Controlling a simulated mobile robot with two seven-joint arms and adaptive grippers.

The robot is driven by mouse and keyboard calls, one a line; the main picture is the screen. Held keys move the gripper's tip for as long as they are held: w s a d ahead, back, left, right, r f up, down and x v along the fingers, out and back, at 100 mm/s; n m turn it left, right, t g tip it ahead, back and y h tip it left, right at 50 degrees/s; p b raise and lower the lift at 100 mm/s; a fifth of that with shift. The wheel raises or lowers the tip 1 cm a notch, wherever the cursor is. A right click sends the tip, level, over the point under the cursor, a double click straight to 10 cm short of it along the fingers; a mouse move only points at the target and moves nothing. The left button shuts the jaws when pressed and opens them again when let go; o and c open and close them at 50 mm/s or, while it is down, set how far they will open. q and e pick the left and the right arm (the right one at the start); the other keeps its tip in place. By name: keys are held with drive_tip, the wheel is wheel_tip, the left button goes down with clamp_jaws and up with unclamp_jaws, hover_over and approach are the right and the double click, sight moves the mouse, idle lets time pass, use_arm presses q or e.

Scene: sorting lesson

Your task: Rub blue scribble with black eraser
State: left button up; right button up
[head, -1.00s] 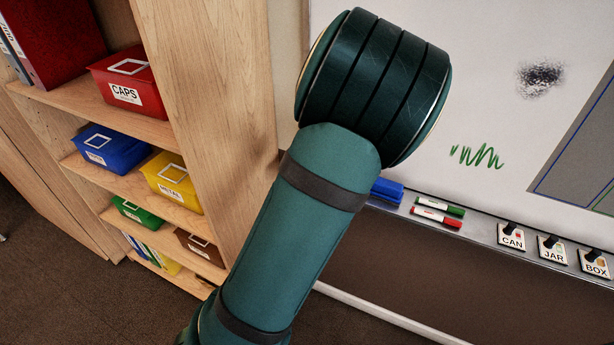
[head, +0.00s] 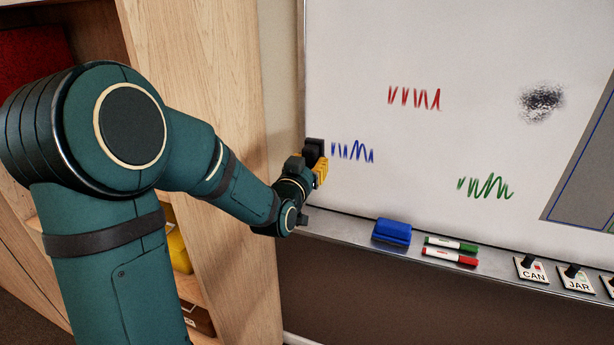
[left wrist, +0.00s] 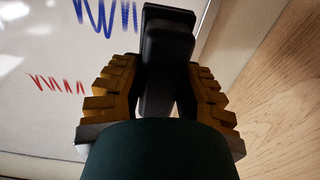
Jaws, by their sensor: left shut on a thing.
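The blue scribble (head: 352,151) is on the left part of the whiteboard (head: 450,40). It also shows at the top of the left wrist view (left wrist: 105,14). My left gripper (head: 319,168) is at the board's left edge, just left of the blue scribble. It is shut on the black eraser (head: 314,148); in the left wrist view the eraser (left wrist: 165,50) stands between the yellow fingers. I cannot tell whether the eraser touches the board. My right gripper is not in view.
A red scribble (head: 414,97), a green scribble (head: 486,187) and a black smudge (head: 541,102) are also on the board. The ledge holds a blue eraser (head: 391,232), a green marker (head: 451,244), a red marker (head: 450,257) and label cards (head: 531,270). A wooden shelf (head: 215,90) stands at left.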

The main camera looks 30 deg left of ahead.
use_arm(q)
drive_tip(key=shift+x, duration=2.85)
drive_tip(key=shift+b+x, duration=0.4)
drive_tip(key=shift+x, duration=0.45)
drive_tip(key=shift+w+d+b, duration=0.15)
drive_tip(key=shift+w+d, duration=0.1)
drive_tip(key=shift+d, duration=0.65)
drive_tip(key=shift+w+d+b, duration=0.1)
drive_tip(key=shift+w+d, duration=0.1)
drive_tip(key=shift+d, duration=0.7)
drive_tip(key=shift+w+d+b, duration=0.15)
drive_tip(key=shift+w+d, duration=0.1)
drive_tip(key=shift+d, duration=0.65)
drive_tip(key=shift+w+d, duration=0.25)
drive_tip(key=shift+d, duration=0.9)
drive_tip(key=shift+w+d, duration=0.25)
drive_tip(key=shift+d, duration=0.9)
drive_tip(key=shift+d, duration=0.1)
